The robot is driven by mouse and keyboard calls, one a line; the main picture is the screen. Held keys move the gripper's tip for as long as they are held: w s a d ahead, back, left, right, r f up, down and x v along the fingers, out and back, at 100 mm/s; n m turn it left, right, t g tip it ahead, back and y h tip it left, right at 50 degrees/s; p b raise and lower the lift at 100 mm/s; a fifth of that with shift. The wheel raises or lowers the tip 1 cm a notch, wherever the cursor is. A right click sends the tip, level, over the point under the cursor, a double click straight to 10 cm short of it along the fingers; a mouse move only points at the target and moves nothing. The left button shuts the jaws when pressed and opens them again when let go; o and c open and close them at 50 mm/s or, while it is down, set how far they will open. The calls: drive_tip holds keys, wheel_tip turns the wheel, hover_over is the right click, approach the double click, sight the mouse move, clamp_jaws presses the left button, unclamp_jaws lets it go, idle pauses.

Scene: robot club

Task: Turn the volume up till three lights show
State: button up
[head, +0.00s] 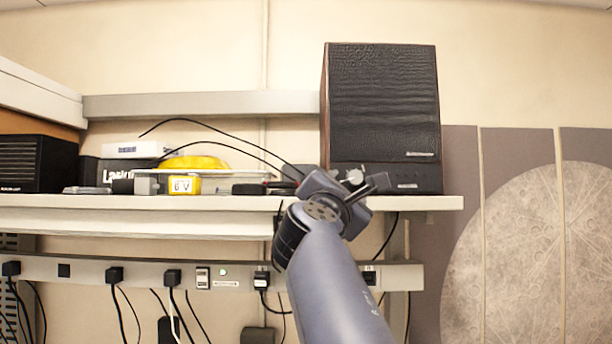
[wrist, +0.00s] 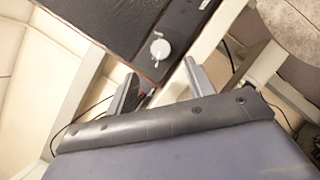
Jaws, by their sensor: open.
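The speaker (head: 381,100) is a tall dark wood-sided box with a black textured front, upright on the shelf. Its pale round volume knob (head: 355,176) shows low on the front, partly hidden by my gripper (head: 350,190). In the wrist view the knob (wrist: 160,48) has a pointer mark and fine markings around it. My gripper (wrist: 160,84) is open and empty, its fingers apart, with the knob beyond the gap and not touched. I cannot make out any lit volume lights in either view.
The shelf (head: 150,201) holds a yellow-labelled 6 V battery (head: 185,185), a yellow object (head: 195,163) and a black box (head: 38,163) left of the speaker. Black cables loop near my wrist. A power strip (head: 230,275) with plugs runs below. A moon picture (head: 530,250) hangs at right.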

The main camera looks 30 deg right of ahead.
sight(354, 179)
drive_tip(key=p+x, duration=0.2)
drive_tip(key=x, duration=0.5)
drive_tip(key=shift+d, duration=0.15)
drive_tip(key=shift+c, duration=0.5)
drive_tip(key=c, duration=0.9)
